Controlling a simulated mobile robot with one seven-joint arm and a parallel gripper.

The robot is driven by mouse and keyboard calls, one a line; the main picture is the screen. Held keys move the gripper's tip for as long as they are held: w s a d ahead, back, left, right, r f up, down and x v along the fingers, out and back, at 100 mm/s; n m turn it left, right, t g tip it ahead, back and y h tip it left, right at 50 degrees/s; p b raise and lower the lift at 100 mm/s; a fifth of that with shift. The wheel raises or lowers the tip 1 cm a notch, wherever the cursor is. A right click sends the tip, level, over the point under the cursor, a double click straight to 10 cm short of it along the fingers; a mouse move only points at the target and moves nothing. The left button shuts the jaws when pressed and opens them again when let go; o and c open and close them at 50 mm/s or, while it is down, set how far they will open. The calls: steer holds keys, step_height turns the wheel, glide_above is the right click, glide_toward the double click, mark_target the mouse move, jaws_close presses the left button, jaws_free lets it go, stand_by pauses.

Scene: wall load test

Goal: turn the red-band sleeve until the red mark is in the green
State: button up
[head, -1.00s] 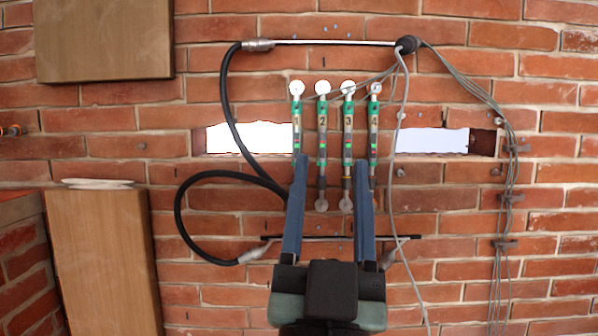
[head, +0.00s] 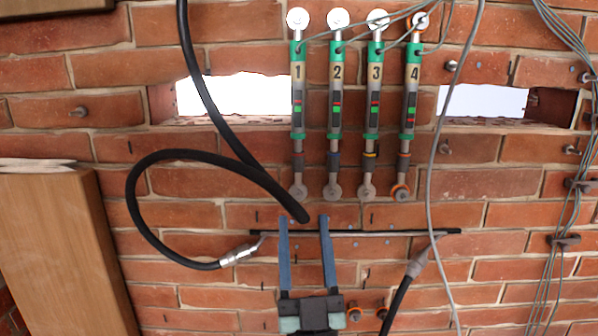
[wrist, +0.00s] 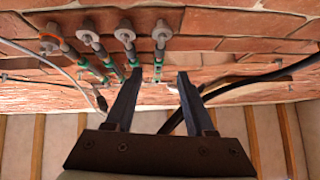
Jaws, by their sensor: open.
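Four numbered rods hang in a row on the brick wall: rod 1 (head: 298,95), rod 2 (head: 335,95), rod 3 (head: 373,95) and rod 4 (head: 411,95). My gripper (head: 304,218) is open and empty, below rods 1 and 2. In the wrist view its fingertips (wrist: 159,75) point toward the rods' lower ends, apart from them.
A thick black hose (head: 215,155) loops left of the rods, its end near my fingertips. A thin dark bar (head: 390,231) runs across below the rods. Grey cables (head: 432,150) hang at right. A wooden board (head: 65,240) stands at left.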

mark_target(299, 166)
steer(key=b+x, duration=0.1)
steer(key=x, duration=0.8)
steer(key=shift+w+r, duration=0.25)
jaws_close()
